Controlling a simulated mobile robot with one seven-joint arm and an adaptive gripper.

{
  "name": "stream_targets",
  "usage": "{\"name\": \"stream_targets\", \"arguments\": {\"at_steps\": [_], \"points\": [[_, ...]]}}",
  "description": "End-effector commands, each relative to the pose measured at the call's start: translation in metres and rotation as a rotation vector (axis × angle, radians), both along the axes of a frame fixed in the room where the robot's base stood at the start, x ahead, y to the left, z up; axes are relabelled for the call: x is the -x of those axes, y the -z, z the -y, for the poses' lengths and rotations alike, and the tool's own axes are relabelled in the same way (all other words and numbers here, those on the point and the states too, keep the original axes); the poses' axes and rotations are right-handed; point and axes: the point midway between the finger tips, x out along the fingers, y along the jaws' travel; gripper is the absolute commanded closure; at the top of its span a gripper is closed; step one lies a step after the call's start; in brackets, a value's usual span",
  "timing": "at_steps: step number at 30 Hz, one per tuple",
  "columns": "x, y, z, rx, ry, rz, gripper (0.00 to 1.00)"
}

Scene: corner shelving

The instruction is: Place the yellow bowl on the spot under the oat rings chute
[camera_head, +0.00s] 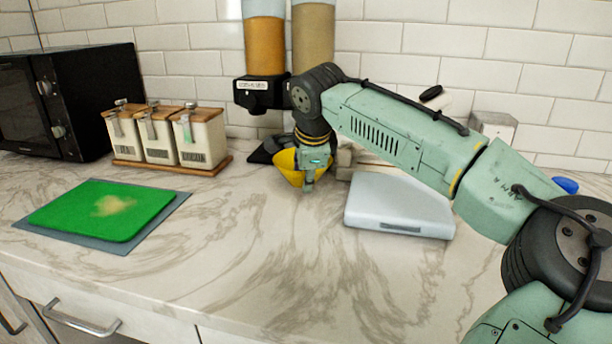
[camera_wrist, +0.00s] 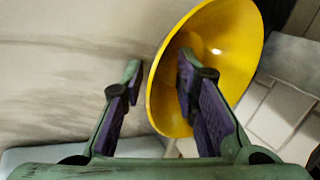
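The yellow bowl (camera_head: 286,168) is below the dispensers in the head view, partly hidden by my gripper (camera_head: 309,182). In the wrist view the bowl (camera_wrist: 235,75) looks tilted. One finger of my gripper (camera_wrist: 160,67) is inside its rim and the other is outside. The fingers are apart, with a gap between the outer finger and the bowl wall. An orange-filled dispenser (camera_head: 265,45) has a black chute (camera_head: 261,94) with a label too small to read. A tan-filled dispenser (camera_head: 313,35) stands beside it, its chute hidden by my arm. A black base (camera_head: 262,155) shows left of the bowl.
Three canisters (camera_head: 160,138) stand on a wooden tray to the left, beside a black microwave (camera_head: 85,95). A green cutting board (camera_head: 100,208) lies front left. A pale, flat box-like object (camera_head: 398,205) lies right of the bowl. The front middle counter is clear.

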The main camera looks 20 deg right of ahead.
Motion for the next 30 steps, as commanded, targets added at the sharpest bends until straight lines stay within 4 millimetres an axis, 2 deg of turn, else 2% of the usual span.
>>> {"name": "stream_targets", "arguments": {"at_steps": [7,21,25,30], "points": [[0.004,-0.009,-0.001,-0.001,0.000,0.001,0.72],[0.048,-0.090,-0.010,0.000,0.001,0.002,0.72],[0.055,-0.102,-0.011,0.000,0.001,0.001,0.72],[0.058,-0.107,-0.011,0.001,0.000,0.000,0.72]]}}
